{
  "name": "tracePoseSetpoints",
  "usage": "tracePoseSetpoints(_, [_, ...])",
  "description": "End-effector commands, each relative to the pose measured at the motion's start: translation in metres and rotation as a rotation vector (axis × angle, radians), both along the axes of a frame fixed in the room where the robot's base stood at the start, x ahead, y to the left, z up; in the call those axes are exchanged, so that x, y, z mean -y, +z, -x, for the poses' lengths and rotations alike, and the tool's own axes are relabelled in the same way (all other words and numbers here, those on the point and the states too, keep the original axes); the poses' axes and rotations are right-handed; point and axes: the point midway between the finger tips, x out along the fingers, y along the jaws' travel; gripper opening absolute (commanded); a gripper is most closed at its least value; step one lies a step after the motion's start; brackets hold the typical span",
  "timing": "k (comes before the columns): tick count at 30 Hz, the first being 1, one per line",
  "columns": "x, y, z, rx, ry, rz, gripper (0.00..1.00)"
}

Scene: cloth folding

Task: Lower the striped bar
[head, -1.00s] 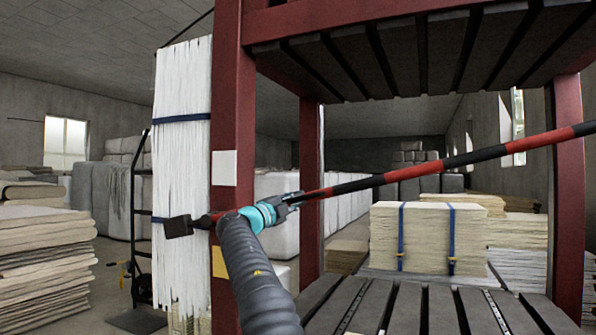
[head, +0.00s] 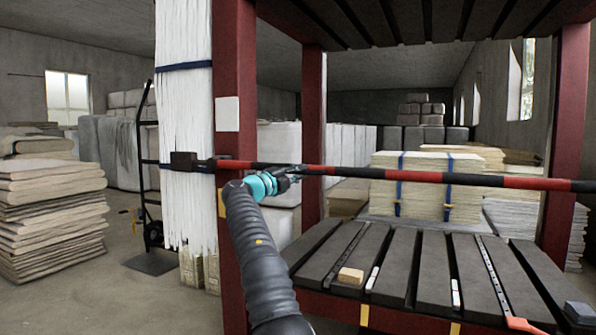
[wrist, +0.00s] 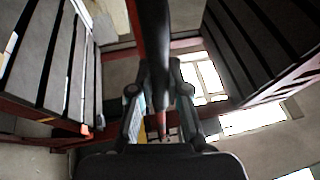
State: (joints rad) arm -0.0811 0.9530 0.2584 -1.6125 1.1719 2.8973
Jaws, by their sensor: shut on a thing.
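The red-and-black striped bar (head: 420,177) spans the front of the red-framed rack in the head view, nearly level and dropping slightly to the right. Its left end meets a dark block (head: 184,161) beside the left post. Its right end runs out of the picture past the right post. My gripper (head: 288,177) is shut on the bar, a short way right of the left post. In the wrist view the dark bar (wrist: 152,45) runs down between the two fingers of my gripper (wrist: 158,98). The exact contact is partly hidden there.
The rack's slatted lower deck (head: 433,268) carries a small tan block (head: 351,276) near its front. The left red post (head: 234,110) stands close to my arm. Strapped cloth stacks (head: 425,185) sit behind the bar. A hand truck (head: 146,170) and folded piles (head: 45,215) stand left.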

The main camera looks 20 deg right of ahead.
Motion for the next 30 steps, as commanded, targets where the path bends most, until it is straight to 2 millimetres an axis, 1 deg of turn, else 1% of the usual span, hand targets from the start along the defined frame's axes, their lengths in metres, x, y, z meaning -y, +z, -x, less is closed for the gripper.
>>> tracePoseSetpoints(1, [0.0016, -0.0033, -0.0005, 0.003, -0.002, -0.005, 0.0])
tracePoseSetpoints(6, [0.0019, -0.0073, -0.0015, 0.005, -0.004, -0.012, 0.0])
tracePoseSetpoints(18, [0.0015, -0.0126, -0.0029, 0.0, -0.005, -0.017, 0.0])
tracePoseSetpoints(19, [0.0015, -0.0129, -0.003, 0.0, -0.005, -0.017, 0.18])
tracePoseSetpoints(20, [0.0015, -0.0132, -0.0032, 0.0, -0.004, -0.018, 0.25])
tracePoseSetpoints(21, [0.0016, -0.0133, -0.0033, 0.0, -0.004, -0.018, 0.35])
tracePoseSetpoints(22, [0.0016, -0.013, -0.0033, 0.0, -0.004, -0.017, 0.41])
tracePoseSetpoints(30, [0.0026, -0.0084, -0.0018, 0.005, -0.004, -0.013, 0.41])
